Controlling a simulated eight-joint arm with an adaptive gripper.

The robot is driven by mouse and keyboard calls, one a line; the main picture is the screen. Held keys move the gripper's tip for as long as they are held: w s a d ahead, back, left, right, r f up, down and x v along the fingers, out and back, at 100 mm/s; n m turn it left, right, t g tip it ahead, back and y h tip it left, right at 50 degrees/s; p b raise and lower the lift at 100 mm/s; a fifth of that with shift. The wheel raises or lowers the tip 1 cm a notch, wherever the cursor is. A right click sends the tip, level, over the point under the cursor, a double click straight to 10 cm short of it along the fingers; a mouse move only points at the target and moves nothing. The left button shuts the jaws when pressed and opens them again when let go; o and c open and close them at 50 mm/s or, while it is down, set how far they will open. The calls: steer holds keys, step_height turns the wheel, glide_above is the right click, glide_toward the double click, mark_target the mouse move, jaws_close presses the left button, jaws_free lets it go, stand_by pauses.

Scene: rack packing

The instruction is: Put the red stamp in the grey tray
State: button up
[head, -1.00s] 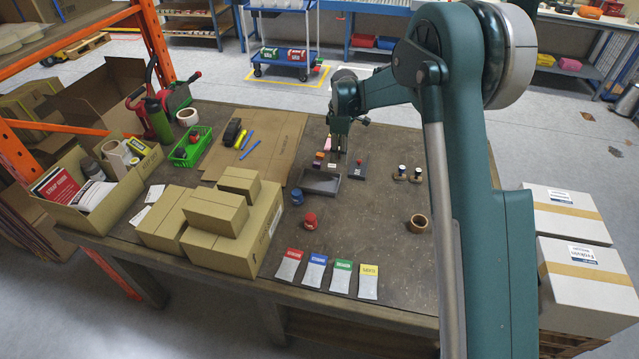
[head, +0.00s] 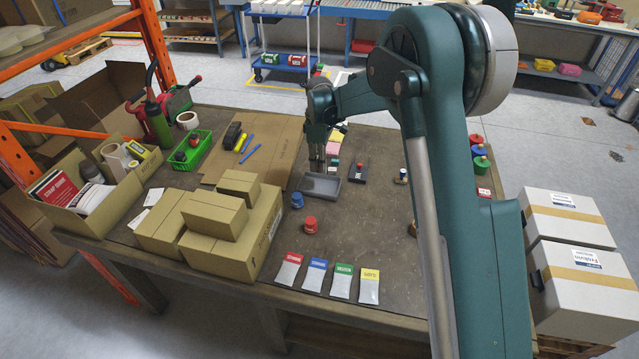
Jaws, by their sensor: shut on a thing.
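My gripper (head: 316,166) points down at the near side of the grey tray's back edge, over or just behind the grey tray (head: 321,188). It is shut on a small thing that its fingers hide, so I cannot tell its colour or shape. The tray looks empty in the part I see. A small red-topped thing (head: 360,167) stands on a dark base right of the tray. A rounder red thing (head: 311,224) stands in front of the tray. I cannot tell for sure which of the red things is a stamp.
A blue round thing (head: 297,200) stands close in front of the tray. Small coloured blocks (head: 335,151) lie behind it. Cardboard boxes (head: 215,213) stand at the left, and coloured cards (head: 315,275) lie along the front edge. The table between cards and tray is mostly clear.

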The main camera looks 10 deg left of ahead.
glide_above(319, 188)
steer(key=shift+w+d+f+b, duration=0.1)
steer(key=shift+f+b, duration=0.25)
steer(key=shift+f, duration=2.4)
steer(key=shift+f, duration=1.85)
steer(key=shift+f+b, duration=0.15)
steer(key=shift+b, duration=0.15)
steer(key=o, duration=0.8)
steer(key=shift+o, duration=0.3)
steer(key=shift+r, duration=0.2)
step_height(319, 188, up, 12)
steer(key=shift+f+p, duration=0.1)
steer(key=shift+p, duration=0.65)
